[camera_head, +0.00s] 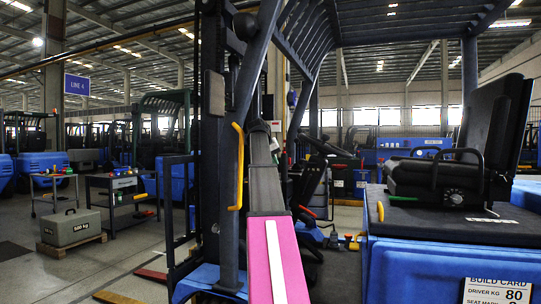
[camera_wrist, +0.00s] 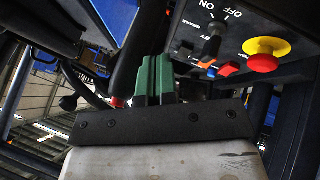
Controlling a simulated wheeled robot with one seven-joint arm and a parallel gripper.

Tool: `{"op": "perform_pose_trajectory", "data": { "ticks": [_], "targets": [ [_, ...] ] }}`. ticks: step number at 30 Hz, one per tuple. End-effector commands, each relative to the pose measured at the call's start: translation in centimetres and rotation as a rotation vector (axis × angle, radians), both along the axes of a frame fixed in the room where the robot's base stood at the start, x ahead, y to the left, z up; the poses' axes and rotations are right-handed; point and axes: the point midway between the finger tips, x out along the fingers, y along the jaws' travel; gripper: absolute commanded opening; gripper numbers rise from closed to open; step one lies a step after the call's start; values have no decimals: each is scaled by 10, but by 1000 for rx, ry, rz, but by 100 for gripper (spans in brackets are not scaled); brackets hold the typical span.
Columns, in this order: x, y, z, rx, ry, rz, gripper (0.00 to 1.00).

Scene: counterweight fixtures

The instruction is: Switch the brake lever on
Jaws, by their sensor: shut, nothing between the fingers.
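In the wrist view, a dark control panel carries the brake lever (camera_wrist: 212,46), a black handle beside upside-down lettering for BRAKE, ON and OFF. I cannot tell for certain which label the lever points to. My gripper (camera_wrist: 154,60) shows as two green fingers pressed together, with nothing between them. The fingers are left of the lever in the wrist view, with a visible gap between them in the picture. In the head view my arm reaches forward into the forklift's cab, and the lever cannot be made out there.
A red push button on a yellow collar (camera_wrist: 264,53) sits right of the lever. Small orange and red-blue controls (camera_wrist: 228,69) lie just below it. In the head view, a black seat (camera_head: 440,165) stands at right, and the mast (camera_head: 215,150) rises left of my arm.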

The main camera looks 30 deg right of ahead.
Motion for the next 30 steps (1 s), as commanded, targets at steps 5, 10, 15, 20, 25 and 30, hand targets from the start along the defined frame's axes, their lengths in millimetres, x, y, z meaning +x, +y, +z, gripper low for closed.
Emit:
{"op": "perform_pose_trajectory", "data": {
  "ticks": [5, 10, 15, 20, 25, 30],
  "targets": [
    [3, -9, -13, -1, -1, 0, 0],
    [3, -11, -15, -1, -1, 0, 0],
    [3, -11, -15, -1, -1, 0, 0],
    [2, -12, -15, 2, -4, 0, 0],
    [-6, -19, -15, 27, -32, -1, 0],
    [-25, -34, -14, 83, -99, -5, 0]
  ]
}}
